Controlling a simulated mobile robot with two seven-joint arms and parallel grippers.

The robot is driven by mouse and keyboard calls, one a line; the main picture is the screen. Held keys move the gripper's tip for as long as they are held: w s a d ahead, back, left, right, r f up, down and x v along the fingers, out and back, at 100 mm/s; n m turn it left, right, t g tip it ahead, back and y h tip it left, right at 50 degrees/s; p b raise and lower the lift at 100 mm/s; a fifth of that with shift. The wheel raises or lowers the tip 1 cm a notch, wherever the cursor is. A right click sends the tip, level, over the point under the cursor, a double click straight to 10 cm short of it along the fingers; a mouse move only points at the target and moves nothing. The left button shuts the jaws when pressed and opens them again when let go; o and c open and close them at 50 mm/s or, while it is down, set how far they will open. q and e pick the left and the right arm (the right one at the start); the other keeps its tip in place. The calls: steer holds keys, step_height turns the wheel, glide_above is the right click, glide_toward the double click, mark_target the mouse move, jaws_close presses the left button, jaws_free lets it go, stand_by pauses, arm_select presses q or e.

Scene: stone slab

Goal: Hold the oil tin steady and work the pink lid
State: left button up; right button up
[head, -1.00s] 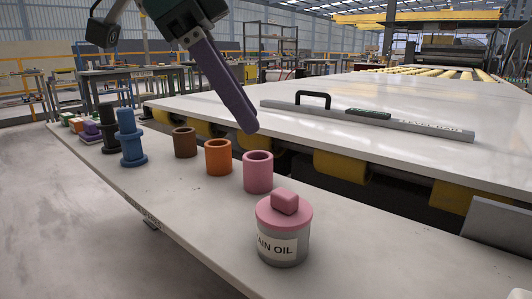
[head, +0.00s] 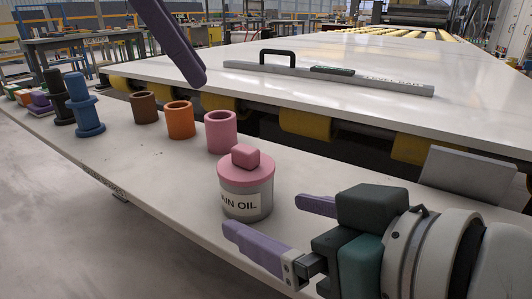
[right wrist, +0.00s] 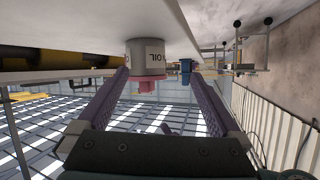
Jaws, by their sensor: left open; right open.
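A pink cup (head: 220,133), an orange cup (head: 180,121) and a brown cup (head: 145,108) stand in a row behind the tin. Blue (head: 86,108) and black spools stand further left. A long level (head: 325,78) lies on the big slab behind.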

mark_target(246, 182)
steer(key=shift+w+d+r+n, duration=0.2)
steer(key=shift+w+d+r, duration=0.05)
steer(key=shift+w, duration=0.35)
steer(key=shift+w+d+r+n, duration=0.2)
steer(key=shift+w, duration=0.7)
steer(key=x, duration=0.9)
steer(key=shift+w, duration=0.2)
steer(key=shift+c, duration=0.2)
jaws_close()
stand_by(1.0)
steer(key=shift+o, duration=0.2)
jaws_free()
